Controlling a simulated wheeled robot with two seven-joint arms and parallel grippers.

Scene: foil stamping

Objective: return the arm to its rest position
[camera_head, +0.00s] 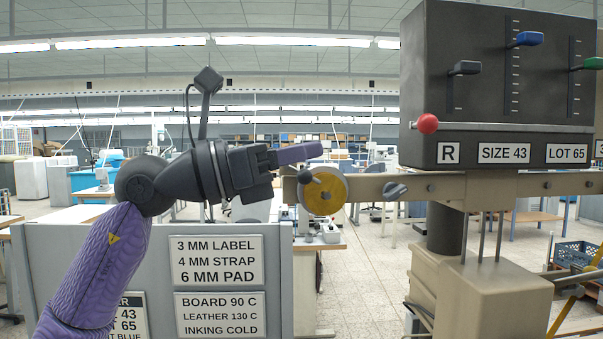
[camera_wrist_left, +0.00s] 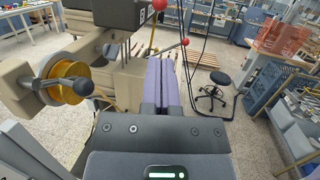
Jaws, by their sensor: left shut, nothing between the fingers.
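My left arm comes in from the lower left in the head view, with a purple sleeve and a dark wrist. My left gripper (camera_head: 318,150) is shut and empty, its purple fingers pointing right. It is raised in front of the machine's yellow foil roll (camera_head: 324,192), a little above it in the picture. I cannot tell whether they touch. In the left wrist view the shut purple fingers (camera_wrist_left: 161,75) lie side by side, with the foil roll (camera_wrist_left: 68,82) off to their left. My right gripper is not in view.
The stamping machine (camera_head: 500,85) has a red ball knob (camera_head: 428,123) and slider levers on its dark box. A grey panel (camera_head: 150,245) with printed signs stands at the left. A stool (camera_wrist_left: 213,90) shows in the wrist view. Tiled floor lies between panel and machine.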

